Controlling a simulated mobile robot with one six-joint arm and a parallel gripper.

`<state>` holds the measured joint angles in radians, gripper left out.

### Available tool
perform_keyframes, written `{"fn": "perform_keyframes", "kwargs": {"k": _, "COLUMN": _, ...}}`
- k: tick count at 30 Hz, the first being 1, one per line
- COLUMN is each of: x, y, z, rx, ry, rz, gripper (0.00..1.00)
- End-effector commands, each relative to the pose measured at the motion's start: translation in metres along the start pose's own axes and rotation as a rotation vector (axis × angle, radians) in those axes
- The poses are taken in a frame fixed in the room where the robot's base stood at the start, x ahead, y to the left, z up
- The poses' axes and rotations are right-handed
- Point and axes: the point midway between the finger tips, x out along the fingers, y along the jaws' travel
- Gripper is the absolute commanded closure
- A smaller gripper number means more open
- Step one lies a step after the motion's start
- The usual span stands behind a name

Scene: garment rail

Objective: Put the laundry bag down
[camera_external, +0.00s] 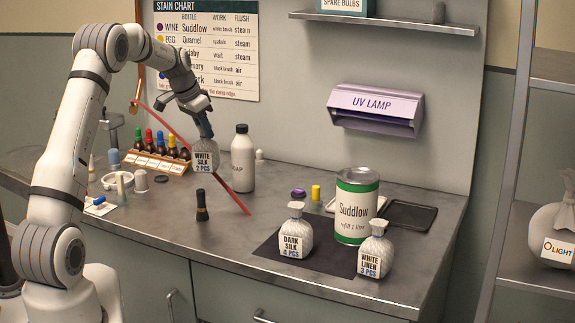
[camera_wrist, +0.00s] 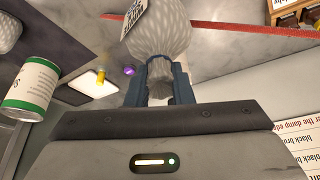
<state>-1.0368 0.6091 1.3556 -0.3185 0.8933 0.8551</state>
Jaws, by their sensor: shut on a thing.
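My gripper (camera_external: 206,132) is shut on the neck of a pale patterned laundry bag (camera_external: 205,162) labelled "WHITE SILK 2 PCS". The bag hangs upright below the fingers and appears to be above the counter. In the wrist view the bag (camera_wrist: 161,32) sits between the blue fingers (camera_wrist: 160,75), its label partly cut off at the top. Two similar bags stand on the counter at the right: one labelled "DARK SILK 4 PCS" (camera_external: 297,238) on a dark mat (camera_external: 328,260), and one labelled "WHITE LINEN 3 PCS" (camera_external: 375,258) by the mat's right edge.
A Suddlow tin (camera_external: 356,212) stands behind the two bags. A white bottle (camera_external: 242,165) is close right of the held bag, and a small black bottle (camera_external: 202,207) stands in front. The mat's left part is bare.

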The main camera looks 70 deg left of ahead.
Motion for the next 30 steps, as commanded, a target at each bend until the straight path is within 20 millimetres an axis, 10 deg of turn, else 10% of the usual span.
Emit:
{"fn": "perform_keyframes", "kwargs": {"k": 6, "x": 0.003, "y": -0.043, "z": 0.006, "rx": -0.041, "ry": 0.000, "rz": -0.017, "gripper": 1.00}}
{"fn": "perform_keyframes", "kwargs": {"k": 30, "x": 0.094, "y": -0.045, "z": 0.044, "rx": -0.043, "ry": 0.001, "rz": -0.019, "gripper": 1.00}}
